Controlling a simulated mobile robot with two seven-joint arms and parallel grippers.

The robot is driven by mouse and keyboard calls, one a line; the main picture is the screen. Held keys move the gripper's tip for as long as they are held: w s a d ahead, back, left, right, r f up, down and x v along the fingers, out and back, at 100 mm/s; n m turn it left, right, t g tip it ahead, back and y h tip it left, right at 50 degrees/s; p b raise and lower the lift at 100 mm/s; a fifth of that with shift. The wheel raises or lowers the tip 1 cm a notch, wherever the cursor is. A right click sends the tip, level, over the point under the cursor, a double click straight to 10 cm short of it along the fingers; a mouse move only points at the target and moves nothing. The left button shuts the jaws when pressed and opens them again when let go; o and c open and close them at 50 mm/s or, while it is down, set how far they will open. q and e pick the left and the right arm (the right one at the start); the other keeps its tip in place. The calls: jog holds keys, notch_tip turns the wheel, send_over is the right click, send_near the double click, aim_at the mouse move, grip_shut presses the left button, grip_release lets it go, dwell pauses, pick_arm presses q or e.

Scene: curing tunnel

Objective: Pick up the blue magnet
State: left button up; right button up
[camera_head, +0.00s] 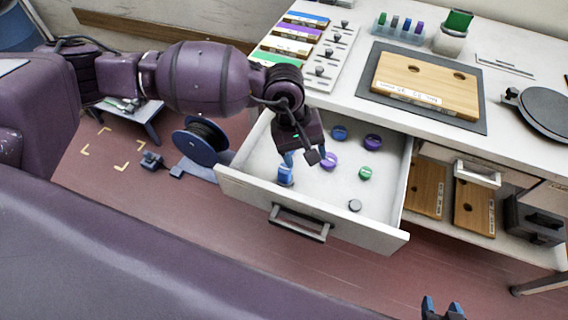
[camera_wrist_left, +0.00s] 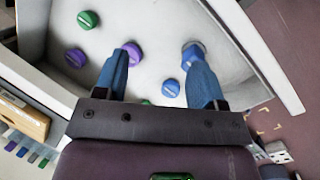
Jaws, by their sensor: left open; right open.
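My left gripper (camera_head: 303,160) is open and points down over the drawer, holding nothing. Whether its finger touches the nearer blue magnet I cannot tell. My right gripper (camera_head: 441,308) is open and empty at the bottom edge, away from the drawer.
The worktop above carries a wooden board (camera_head: 425,84) on a dark mat. A cable reel (camera_head: 202,140) stands left of the drawer.

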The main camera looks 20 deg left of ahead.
aim_at(285, 168)
pick_arm(q)
jog(key=a+m+y, duration=0.1)
jog(key=w+a+m+y, duration=0.1)
jog(key=a+f+m, duration=0.1)
jog(key=a, duration=0.1)
jog(key=shift+w+a+m+t+y, duration=0.1)
jog(key=shift+w+m+t+y, duration=0.2)
jog(key=shift+w+t+y, duration=0.1)
jog(key=shift+s+a+m+y, duration=0.15)
jog(key=shift+a+m+y, duration=0.2)
jog(key=shift+m, duration=0.25)
jog(key=shift+s+r+m, duration=0.1)
jog(key=shift+m, duration=0.2)
jog(key=shift+f, duration=0.4)
notch_tip(285, 168, down, 5)
jog(key=shift+r+b, duration=0.1)
jog(key=shift+b, duration=0.25)
jog(key=f, duration=0.4)
jog(key=shift+s+d+f, duration=0.15)
jog(key=shift+s, duration=0.25)
jog(key=shift+f+b, duration=0.3)
jog(key=shift+f, duration=0.25)
jog(key=shift+r, duration=0.1)
jog(key=c, duration=1.1)
jog(key=shift+w, duration=0.1)
